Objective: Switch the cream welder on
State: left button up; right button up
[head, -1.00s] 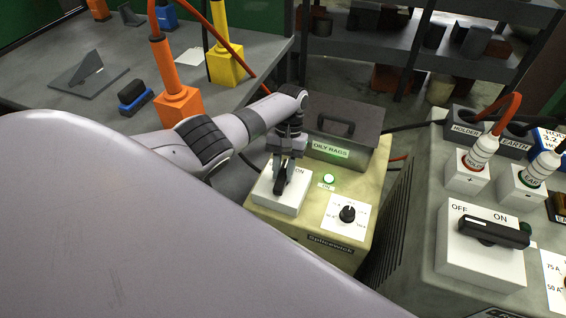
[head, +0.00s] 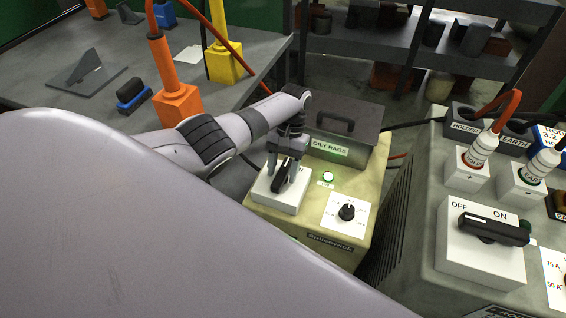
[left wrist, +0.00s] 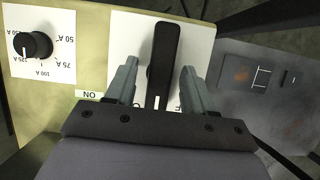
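The cream welder (head: 312,200) stands in the middle of the head view. Its white switch plate (head: 283,204) carries a black lever (head: 277,184), which also shows in the left wrist view (left wrist: 163,55). A green lamp (head: 328,177) glows beside the plate, above a small ON label. My left gripper (head: 284,177) is over the plate, open, with one finger on each side of the lever. In the left wrist view (left wrist: 158,85) gaps show between the lever and both fingers. The plate's lettering is mostly hidden by the gripper. My right gripper is not in view.
A black dial (head: 347,212) sits right of the switch. A grey OILY RAGS box (head: 343,122) stands behind it on the welder. A grey welder (head: 420,240) with its own OFF/ON switch (head: 494,229) is at the right. A workbench (head: 60,110) is at the left.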

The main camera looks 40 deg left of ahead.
aim_at(286, 164)
pick_arm(q)
jog(key=shift+r, duration=0.1)
jog(key=v, duration=0.7)
jog(key=shift+w, duration=0.1)
dwell(0.5)
